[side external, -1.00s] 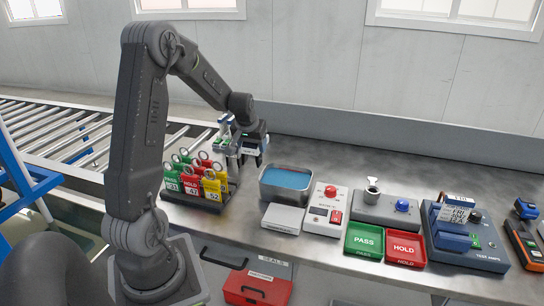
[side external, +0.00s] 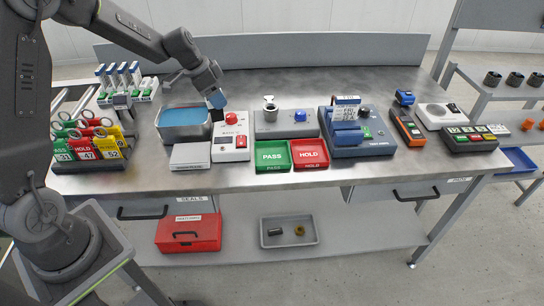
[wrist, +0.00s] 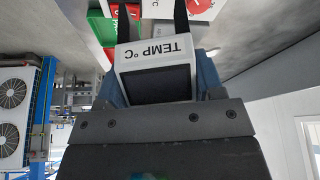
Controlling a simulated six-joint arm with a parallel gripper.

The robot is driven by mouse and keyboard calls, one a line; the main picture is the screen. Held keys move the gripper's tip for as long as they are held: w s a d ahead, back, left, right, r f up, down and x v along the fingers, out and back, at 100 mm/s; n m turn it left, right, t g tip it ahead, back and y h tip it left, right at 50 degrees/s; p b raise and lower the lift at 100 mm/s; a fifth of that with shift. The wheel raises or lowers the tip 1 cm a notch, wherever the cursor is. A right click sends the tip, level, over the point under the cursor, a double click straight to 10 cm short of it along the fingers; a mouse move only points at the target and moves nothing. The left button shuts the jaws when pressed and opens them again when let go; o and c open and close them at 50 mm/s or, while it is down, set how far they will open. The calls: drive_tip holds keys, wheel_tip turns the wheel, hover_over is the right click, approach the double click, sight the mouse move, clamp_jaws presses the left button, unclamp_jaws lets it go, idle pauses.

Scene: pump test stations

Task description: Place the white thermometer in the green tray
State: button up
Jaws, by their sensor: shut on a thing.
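My gripper (side external: 217,110) is shut on the white thermometer (wrist: 155,52), a boxy device with "TEMP °C" on its face and a dark screen, seen between the fingers in the wrist view. In the side view the gripper is in the air near the right end of the metal bath, and the thermometer is hard to make out there. The green tray (side external: 262,148), marked PASS, lies on the bench to the right of and nearer the front than my gripper. It looks empty. Part of a green surface shows behind the thermometer in the wrist view.
The red HOLD tray (side external: 311,147) adjoins the green tray. A white box with a red button (side external: 231,143) stands left of it, and a grey unit with a blue knob (side external: 287,128) behind. The blue-water bath (side external: 184,133) and tag rack (side external: 92,165) are further left.

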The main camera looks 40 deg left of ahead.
drive_tip(key=w+d+m+h, duration=0.1)
drive_tip(key=w+d+m, duration=0.15)
drive_tip(key=d, duration=0.25)
hover_over(275, 156)
wheel_tip(275, 156, down, 7)
drive_tip(key=shift+s+f+m+g, duration=0.1)
drive_tip(key=shift+f+m+g, duration=0.3)
drive_tip(key=shift+f, duration=1.5)
drive_tip(key=shift+f, duration=0.1)
drive_tip(key=o, duration=1)
drive_tip(key=shift+o, duration=0.2)
